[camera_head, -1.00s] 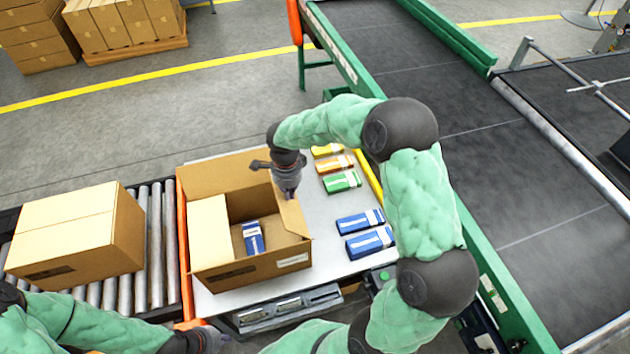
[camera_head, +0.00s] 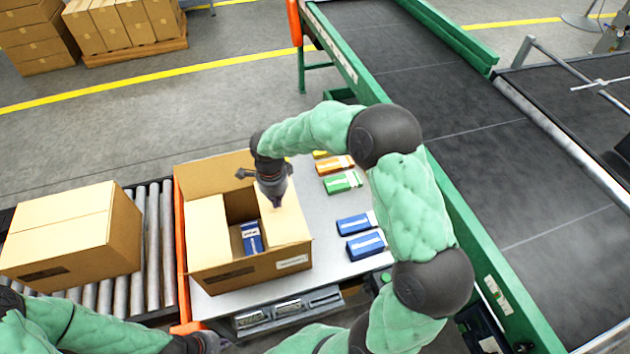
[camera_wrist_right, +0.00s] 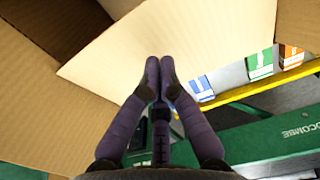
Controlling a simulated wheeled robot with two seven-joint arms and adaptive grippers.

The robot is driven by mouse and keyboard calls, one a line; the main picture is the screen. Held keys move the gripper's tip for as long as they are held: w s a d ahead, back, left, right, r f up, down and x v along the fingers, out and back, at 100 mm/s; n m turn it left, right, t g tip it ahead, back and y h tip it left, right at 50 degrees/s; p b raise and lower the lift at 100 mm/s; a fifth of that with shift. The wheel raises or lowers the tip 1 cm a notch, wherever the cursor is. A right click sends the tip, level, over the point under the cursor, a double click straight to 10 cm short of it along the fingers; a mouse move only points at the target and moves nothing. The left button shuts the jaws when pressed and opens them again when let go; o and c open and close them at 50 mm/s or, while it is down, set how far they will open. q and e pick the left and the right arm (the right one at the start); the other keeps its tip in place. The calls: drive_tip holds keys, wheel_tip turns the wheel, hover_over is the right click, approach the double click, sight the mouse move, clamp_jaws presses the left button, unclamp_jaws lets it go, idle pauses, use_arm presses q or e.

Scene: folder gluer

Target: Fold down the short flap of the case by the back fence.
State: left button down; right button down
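The open cardboard case (camera_head: 235,272) stands on the grey table, with a blue-and-white carton (camera_head: 252,238) inside. Its left flap (camera_head: 206,228) lies inward over the opening. Its right flap (camera_head: 288,222) slopes inward under my right gripper (camera_head: 277,203); it also shows in the right wrist view (camera_wrist_right: 125,55). The far flap (camera_head: 215,174) is open and leans outward. My right gripper's fingers (camera_wrist_right: 160,65) are together, empty, with the tips over this right flap; contact is not certain. My left gripper (camera_head: 212,343) is low at the front, away from the case; its fingertips are unclear.
Several small cartons, blue (camera_head: 366,246), green (camera_head: 343,182) and orange (camera_head: 335,165), lie on the table (camera_head: 330,228) right of the case. An orange rail (camera_head: 181,250) runs along its left side. A closed box (camera_head: 75,235) sits on rollers. A green-framed conveyor (camera_head: 470,150) is at right.

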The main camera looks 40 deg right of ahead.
drive_tip(key=shift+w+a+f+b, duration=0.2)
drive_tip(key=shift+a+f+b, duration=0.4)
drive_tip(key=shift+f+b, duration=0.25)
wheel_tip(320, 180, up, 9)
drive_tip(key=p, duration=0.5)
drive_tip(key=shift+p, duration=0.35)
idle(0.6)
